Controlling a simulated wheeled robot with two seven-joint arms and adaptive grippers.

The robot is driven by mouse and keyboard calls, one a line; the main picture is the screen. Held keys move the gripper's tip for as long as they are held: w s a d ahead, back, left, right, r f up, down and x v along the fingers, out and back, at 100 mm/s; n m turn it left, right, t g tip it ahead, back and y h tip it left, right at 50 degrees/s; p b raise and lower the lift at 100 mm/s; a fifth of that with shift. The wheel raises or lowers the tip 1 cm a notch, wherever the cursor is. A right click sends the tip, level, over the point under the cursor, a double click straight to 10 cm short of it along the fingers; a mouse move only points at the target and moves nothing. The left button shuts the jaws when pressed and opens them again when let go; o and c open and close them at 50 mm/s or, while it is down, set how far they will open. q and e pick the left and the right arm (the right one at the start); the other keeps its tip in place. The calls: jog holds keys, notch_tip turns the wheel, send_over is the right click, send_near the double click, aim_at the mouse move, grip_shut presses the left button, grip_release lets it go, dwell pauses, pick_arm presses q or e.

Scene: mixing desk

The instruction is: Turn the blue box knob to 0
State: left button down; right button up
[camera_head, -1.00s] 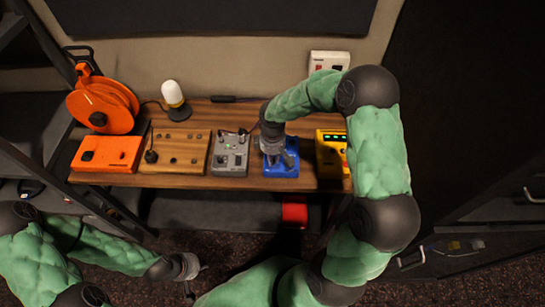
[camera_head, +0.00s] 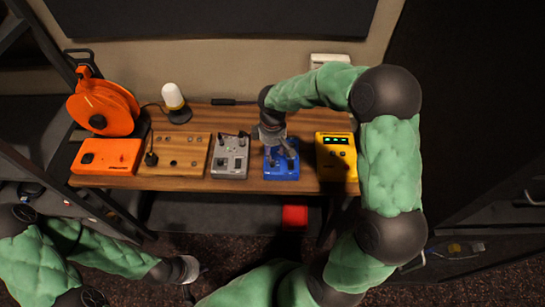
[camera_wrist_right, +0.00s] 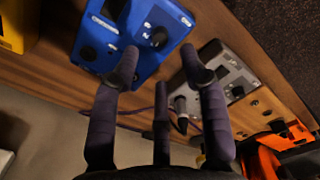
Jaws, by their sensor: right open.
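The blue box (camera_head: 282,172) lies on the wooden desk, between a grey box and a yellow box. In the right wrist view the blue box (camera_wrist_right: 135,68) shows a dark knob (camera_wrist_right: 158,37) near one end and another dark round part (camera_wrist_right: 88,53) near the other. My right gripper (camera_head: 280,149) is above the blue box and hides part of its top. In the wrist view its fingers (camera_wrist_right: 160,66) are spread and empty, with one fingertip overlapping the box; contact cannot be told. The knob's setting is unreadable. My left gripper (camera_head: 193,277) hangs low, away from the desk; its jaw state is unclear.
The grey box (camera_head: 229,158) and yellow box (camera_head: 336,157) flank the blue box closely. Further left are a wooden panel (camera_head: 186,139), an orange box (camera_head: 105,157), an orange reel (camera_head: 103,108) and a white lamp (camera_head: 173,96). Bare wood (camera_head: 220,184) runs along the front edge.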

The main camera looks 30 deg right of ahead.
aim_at(273, 162)
jog(key=shift+r, duration=2.8)
